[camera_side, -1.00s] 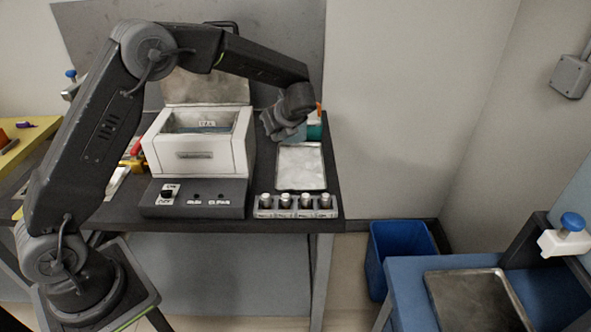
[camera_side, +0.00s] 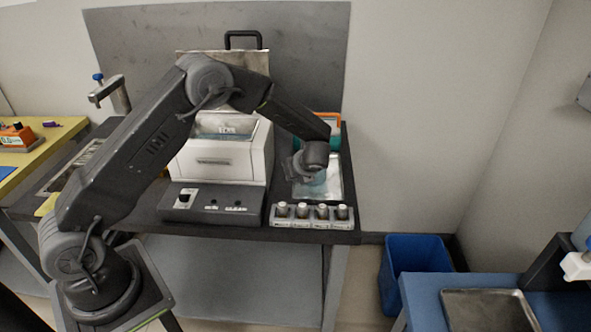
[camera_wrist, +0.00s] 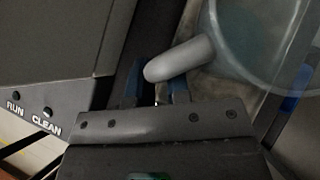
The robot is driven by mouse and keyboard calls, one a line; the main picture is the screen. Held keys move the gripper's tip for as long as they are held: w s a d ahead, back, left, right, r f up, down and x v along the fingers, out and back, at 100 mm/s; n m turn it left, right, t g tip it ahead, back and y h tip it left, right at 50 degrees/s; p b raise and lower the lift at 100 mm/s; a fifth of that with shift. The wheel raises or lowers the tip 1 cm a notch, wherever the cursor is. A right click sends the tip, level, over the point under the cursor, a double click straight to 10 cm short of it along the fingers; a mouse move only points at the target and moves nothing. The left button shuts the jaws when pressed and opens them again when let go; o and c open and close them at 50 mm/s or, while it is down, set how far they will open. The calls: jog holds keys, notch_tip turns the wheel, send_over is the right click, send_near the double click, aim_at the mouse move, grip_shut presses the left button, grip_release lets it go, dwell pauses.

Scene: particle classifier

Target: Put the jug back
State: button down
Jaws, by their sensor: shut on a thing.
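The jug is a clear, bluish vessel with a grey handle. In the wrist view the jug (camera_wrist: 262,35) fills the upper right, and its handle end lies between the blue fingertips of my gripper (camera_wrist: 157,82). My gripper is shut on the handle. In the side view my gripper (camera_side: 299,168) is at the right part of the bench, with the jug (camera_side: 318,187) partly hidden beside it. The jug appears over the metal tray (camera_side: 333,166); I cannot tell if it touches the tray.
A white machine (camera_side: 222,163) with an open lid stands left of the tray, its control panel (camera_side: 212,204) in front. A rack of several capped vials (camera_side: 311,222) sits at the front edge. A teal and orange object (camera_side: 333,131) stands behind. A blue bin (camera_side: 415,262) is on the floor.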

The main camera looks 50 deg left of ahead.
jog(key=shift+f, duration=0.1)
jog(key=c, duration=1.1)
grip_release()
